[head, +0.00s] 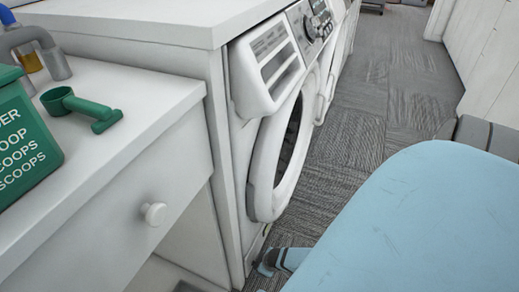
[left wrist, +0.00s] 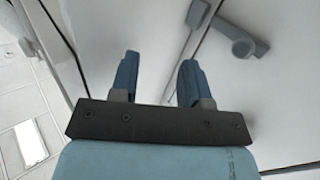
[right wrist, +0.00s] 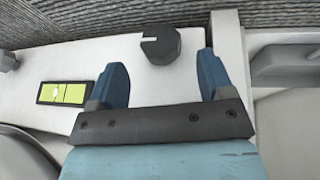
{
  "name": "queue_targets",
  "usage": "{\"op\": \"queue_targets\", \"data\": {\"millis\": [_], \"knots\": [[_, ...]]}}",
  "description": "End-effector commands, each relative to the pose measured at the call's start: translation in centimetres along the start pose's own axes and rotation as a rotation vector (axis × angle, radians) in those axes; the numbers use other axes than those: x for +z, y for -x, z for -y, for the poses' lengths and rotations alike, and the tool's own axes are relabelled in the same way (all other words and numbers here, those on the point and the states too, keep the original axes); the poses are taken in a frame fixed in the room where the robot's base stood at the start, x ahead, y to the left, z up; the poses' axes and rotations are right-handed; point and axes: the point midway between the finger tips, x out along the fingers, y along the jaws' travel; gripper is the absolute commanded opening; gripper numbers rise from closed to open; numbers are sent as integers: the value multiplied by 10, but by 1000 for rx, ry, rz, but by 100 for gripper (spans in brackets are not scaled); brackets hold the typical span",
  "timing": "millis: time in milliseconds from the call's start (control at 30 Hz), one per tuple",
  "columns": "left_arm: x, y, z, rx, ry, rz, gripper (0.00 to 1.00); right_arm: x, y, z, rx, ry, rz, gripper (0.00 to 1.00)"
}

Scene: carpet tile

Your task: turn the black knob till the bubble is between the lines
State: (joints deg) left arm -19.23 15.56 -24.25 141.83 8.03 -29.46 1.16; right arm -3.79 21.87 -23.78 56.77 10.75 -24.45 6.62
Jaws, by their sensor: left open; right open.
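The black knob (right wrist: 162,45), with a short white mark on its left side, sits on a white panel in the right wrist view. A level with a yellow-green vial (right wrist: 62,93) in a black frame lies on that panel, left of the knob. A small pale spot shows in the vial; its place against the lines is too small to tell. My right gripper (right wrist: 158,72) is open and empty; the knob shows just beyond and between its fingertips, apart from them. My left gripper (left wrist: 157,68) is open and empty before a white surface.
A white washing machine (head: 285,120) stands beside a white cabinet and drawer with a round pull (head: 154,213). A green scoop (head: 82,107) and green box (head: 25,140) stand on the left top. Grey carpet (head: 370,110) is free beyond. The left wrist view shows a grey handle (left wrist: 243,42).

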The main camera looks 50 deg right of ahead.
Motion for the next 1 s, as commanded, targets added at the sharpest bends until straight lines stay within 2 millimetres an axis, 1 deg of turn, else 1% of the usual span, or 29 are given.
{"op": "queue_targets", "data": {"millis": [33, 100, 233, 400, 667, 700, 767, 800, 867, 900, 1000], "knots": [[6, -2, 4, -1, -44, -24, 43, 2, -18, 1, 1, 0, 0, 74], [4, -4, 8, -4, -95, -53, 43, 2, -29, 1, 0, -1, 1, 74], [0, -6, 13, -8, -167, -92, 43, 1, -43, 1, 0, -1, 0, 74], [-5, -7, 16, -12, -212, -119, 43, 0, -50, 1, -1, -1, -1, 74], [-6, -7, 17, -13, -219, -123, 43, 0, -50, 0, -1, -1, 0, 74], [-6, -7, 16, -13, -219, -123, 43, 0, -50, 0, -1, -1, 0, 72], [-6, -7, 16, -12, -219, -123, 43, 0, -50, 0, -1, -1, 0, 58], [-6, -7, 16, -12, -219, -123, 43, 0, -50, 0, -1, -1, 0, 49], [-6, -7, 16, -12, -219, -123, 43, 0, -50, 0, -1, -1, 0, 35], [-6, -7, 16, -12, -219, -123, 43, 0, -50, 0, -1, -1, 0, 26], [-6, -8, 16, -12, -219, -122, 43, 0, -50, 0, -1, -1, 0, 26]]}}
